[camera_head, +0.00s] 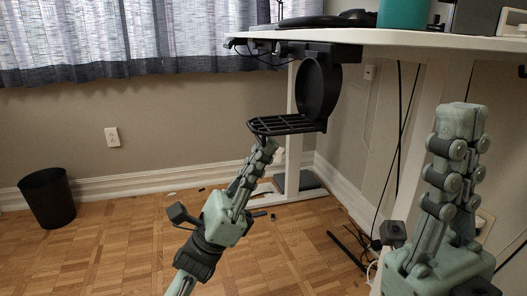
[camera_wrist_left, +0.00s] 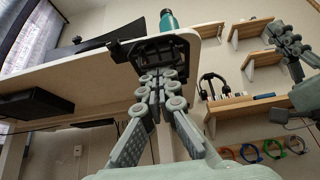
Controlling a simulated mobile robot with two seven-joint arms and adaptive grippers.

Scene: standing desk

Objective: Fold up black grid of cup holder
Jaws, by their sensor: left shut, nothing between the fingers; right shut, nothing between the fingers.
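The black cup holder (camera_head: 318,92) hangs from a mount under the edge of the white desk. Its round part stands upright, and its black grid (camera_head: 285,124) sticks out to the left from the bottom, roughly level. My left gripper (camera_head: 266,146) is shut and empty, with its fingertips just below the grid's near left part; I cannot tell whether they touch. In the left wrist view the shut fingertips (camera_wrist_left: 161,76) point up at the dark grid (camera_wrist_left: 158,48). My right gripper (camera_head: 462,118) is shut and empty, upright at the right, away from the holder.
The white desk top (camera_head: 430,40) spans above and right. A teal cup (camera_head: 403,13) stands on it. A black bin (camera_head: 47,197) stands at far left. The space left of the grid is free.

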